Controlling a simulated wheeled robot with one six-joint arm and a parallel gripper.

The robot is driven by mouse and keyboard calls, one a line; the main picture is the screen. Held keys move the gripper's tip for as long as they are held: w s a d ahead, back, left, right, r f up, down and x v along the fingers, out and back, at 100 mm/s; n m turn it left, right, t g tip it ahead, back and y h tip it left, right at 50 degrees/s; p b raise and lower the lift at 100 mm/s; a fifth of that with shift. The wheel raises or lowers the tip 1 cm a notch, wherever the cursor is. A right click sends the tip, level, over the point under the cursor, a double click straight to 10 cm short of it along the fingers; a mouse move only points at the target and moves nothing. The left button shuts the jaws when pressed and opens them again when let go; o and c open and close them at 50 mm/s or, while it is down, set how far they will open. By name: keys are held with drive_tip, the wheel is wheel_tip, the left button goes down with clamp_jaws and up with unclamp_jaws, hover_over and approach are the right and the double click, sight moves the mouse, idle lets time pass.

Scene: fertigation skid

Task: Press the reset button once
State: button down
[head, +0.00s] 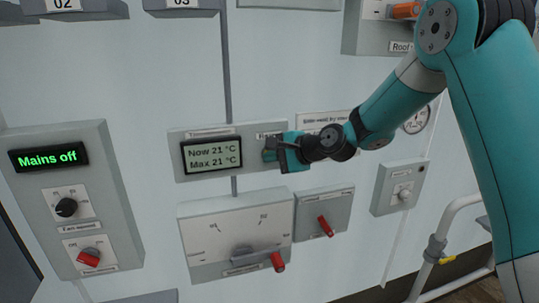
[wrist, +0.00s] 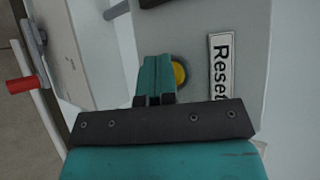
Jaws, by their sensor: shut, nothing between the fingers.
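The reset button is yellow with a dark ring and shows in the wrist view (wrist: 180,74), beside a white label reading "Reset" (wrist: 221,75). My gripper (wrist: 157,62) is shut and empty, its teal fingertips right at the button and covering part of it. I cannot tell whether the tips touch it. In the head view my gripper (head: 270,150) is at the right end of the grey thermometer box (head: 262,133), hiding the button there. The box's display (head: 212,154) reads "Now 21 °C, Max 21 °C".
Below is a grey panel (head: 215,225) with a dial scale and red-tipped lever (head: 278,262). Next to it is a smaller box with a red handle (head: 326,226). At left a control box (head: 110,200) shows "Mains off" (head: 48,157). A white pipe (head: 430,260) stands at right.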

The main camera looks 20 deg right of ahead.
drive_tip(key=shift+s, duration=0.75)
drive_tip(key=shift+s, duration=0.1)
drive_tip(key=s+b, duration=0.1)
drive_tip(key=s, duration=0.3)
drive_tip(key=shift+s, duration=0.4)
drive_tip(key=s+a+f+n+g+b, duration=0.2)
drive_tip(key=s+a+n+g+b, duration=0.35)
drive_tip(key=s+n, duration=0.5)
drive_tip(key=s+f+n+g+h+b, duration=0.1)
drive_tip(key=s+n, duration=0.4)
drive_tip(key=s, duration=0.5)
drive_tip(key=s+d+f+n+g+h+b, duration=0.1)
drive_tip(key=s+n, duration=0.4)
drive_tip(key=s, duration=0.5)
wheel_tip(320, 180, down, 2)
drive_tip(key=shift+s+f+g+h+b, duration=0.2)
drive_tip(key=shift+g+h+b, duration=0.45)
drive_tip(key=shift+g+h, duration=0.55)
